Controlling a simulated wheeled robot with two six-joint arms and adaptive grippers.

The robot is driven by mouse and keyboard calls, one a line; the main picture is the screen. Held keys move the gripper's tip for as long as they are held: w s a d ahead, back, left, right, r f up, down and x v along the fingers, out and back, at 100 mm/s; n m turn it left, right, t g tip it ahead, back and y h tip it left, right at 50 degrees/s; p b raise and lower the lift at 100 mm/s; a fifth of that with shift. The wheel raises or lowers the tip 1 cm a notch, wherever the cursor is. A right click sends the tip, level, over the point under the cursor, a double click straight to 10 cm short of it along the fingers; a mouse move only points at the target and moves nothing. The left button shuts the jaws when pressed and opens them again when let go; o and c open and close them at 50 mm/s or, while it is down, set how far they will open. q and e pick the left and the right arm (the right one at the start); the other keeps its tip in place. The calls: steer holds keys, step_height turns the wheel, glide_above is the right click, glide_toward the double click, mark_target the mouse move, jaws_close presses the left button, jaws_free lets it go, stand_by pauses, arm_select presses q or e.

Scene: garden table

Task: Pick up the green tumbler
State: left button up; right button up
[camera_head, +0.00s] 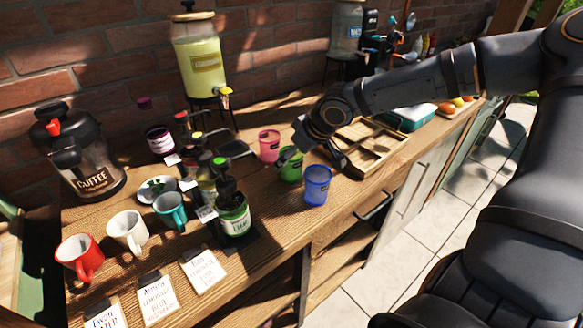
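The green tumbler (291,174) stands upright on the wooden table between a pink tumbler (269,146) behind it and a blue tumbler (317,186) in front to the right. My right gripper (313,158) comes in from the right, low above the table. Its fingers look spread apart, one at the green tumbler's upper rim and the other farther right behind the blue tumbler. The near finger hides part of the green tumbler's rim. I cannot tell whether it touches. My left gripper is not in view.
A wooden divided tray (377,153) lies right of the tumblers under my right arm. Syrup bottles (233,212) and a teal mug (170,209) stand to the left. A yellow drink dispenser (201,62) stands behind. Bare tabletop (275,228) lies in front.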

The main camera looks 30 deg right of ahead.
steer(key=c, duration=1.1)
step_height(320, 180, up, 10)
steer(key=p, duration=0.3)
